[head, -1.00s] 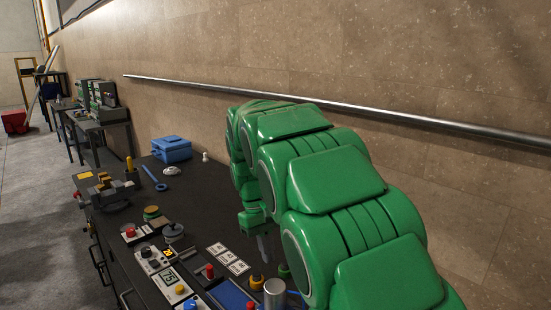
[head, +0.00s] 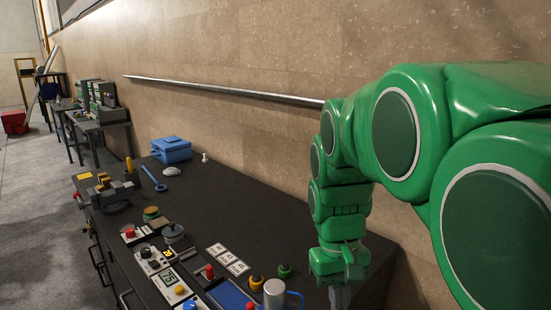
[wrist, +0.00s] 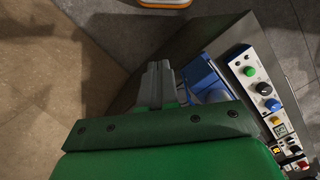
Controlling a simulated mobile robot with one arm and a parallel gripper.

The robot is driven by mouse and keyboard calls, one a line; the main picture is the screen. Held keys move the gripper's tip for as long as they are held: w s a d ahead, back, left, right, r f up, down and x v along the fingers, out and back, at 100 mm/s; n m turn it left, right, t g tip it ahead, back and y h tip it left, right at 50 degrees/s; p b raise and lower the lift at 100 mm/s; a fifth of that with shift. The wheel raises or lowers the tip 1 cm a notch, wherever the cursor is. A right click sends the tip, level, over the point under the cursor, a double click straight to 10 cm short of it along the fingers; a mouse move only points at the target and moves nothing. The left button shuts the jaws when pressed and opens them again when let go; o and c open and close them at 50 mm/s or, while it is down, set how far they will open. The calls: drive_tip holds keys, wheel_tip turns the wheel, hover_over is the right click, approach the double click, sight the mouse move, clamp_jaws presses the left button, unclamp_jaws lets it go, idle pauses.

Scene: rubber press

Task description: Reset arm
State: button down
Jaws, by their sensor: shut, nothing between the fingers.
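My green arm reaches in from the right of the head view. My gripper (head: 339,297) points down near the right end of the dark workbench (head: 235,200), close to the wall side. In the wrist view my gripper (wrist: 161,68) shows its grey fingers together with nothing between them. The fingertips in the head view are small and partly cut by the lower picture area. The gripper appears apart from the objects on the bench.
Control boxes with buttons (head: 175,288), a metal cylinder (head: 274,293) and a blue panel (head: 230,297) stand along the front. A blue toolbox (head: 171,149) and a vise (head: 112,190) are farther off. The bench's back right is mostly clear. A rail (head: 220,88) runs along the wall.

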drive_tip(key=s+d+f+m, duration=0.1)
drive_tip(key=s+f, duration=0.1)
drive_tip(key=s, duration=0.6)
drive_tip(key=s+d+f+m, duration=0.1)
drive_tip(key=s+d+f, duration=0.1)
drive_tip(key=s, duration=0.7)
drive_tip(key=shift+d+f+y, duration=0.3)
drive_tip(key=shift+f+y, duration=0.1)
drive_tip(key=shift+f, duration=0.2)
drive_tip(key=c, duration=1.8)
unclamp_jaws()
drive_tip(key=shift+c, duration=0.2)
